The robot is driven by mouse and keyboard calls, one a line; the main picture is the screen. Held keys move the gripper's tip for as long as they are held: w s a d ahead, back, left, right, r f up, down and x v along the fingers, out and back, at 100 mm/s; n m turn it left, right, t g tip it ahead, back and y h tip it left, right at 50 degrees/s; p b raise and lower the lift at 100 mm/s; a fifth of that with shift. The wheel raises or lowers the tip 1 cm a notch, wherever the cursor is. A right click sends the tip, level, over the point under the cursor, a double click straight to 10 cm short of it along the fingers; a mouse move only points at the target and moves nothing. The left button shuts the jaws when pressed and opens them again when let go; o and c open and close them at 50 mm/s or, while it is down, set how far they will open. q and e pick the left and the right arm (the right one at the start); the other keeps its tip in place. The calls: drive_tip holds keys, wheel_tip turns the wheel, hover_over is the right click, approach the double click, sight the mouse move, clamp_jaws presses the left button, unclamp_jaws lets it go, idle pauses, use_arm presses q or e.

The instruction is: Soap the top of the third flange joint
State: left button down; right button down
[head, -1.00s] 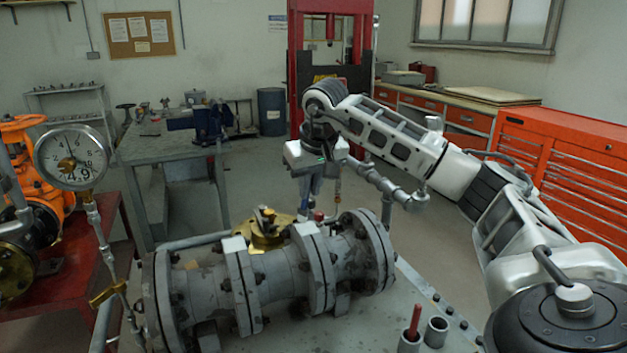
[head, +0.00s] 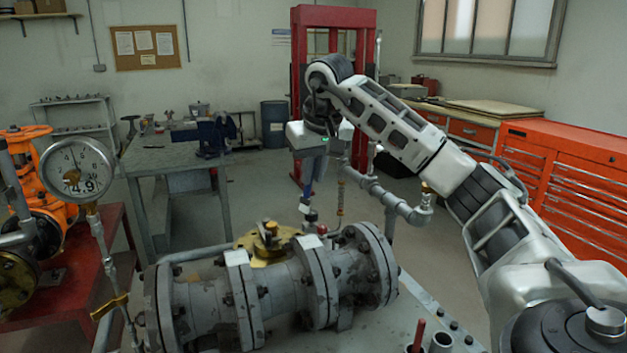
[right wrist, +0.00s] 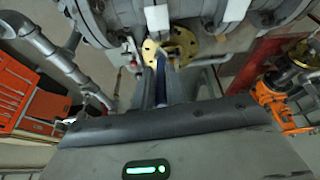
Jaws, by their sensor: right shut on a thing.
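A grey flanged pipe assembly (head: 280,290) lies across the bench, with several bolted flange joints. The third joint from the left (head: 315,280) has a white patch (head: 308,241) on its top edge; the second joint (head: 242,300) has one too. My right gripper (head: 310,178) points down behind the pipe, above and apart from the third joint. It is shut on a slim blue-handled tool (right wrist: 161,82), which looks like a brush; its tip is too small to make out. In the right wrist view the tool points toward a brass flange (right wrist: 182,43). My left gripper is out of view.
A pressure gauge (head: 77,168) stands at the left. A grey side pipe (head: 385,195) runs behind the assembly. A small cup (head: 441,343) and a red rod (head: 418,335) stand at the front right. A red tool cabinet (head: 570,185) is at the right.

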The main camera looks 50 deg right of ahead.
drive_tip(key=shift+r, duration=1.55)
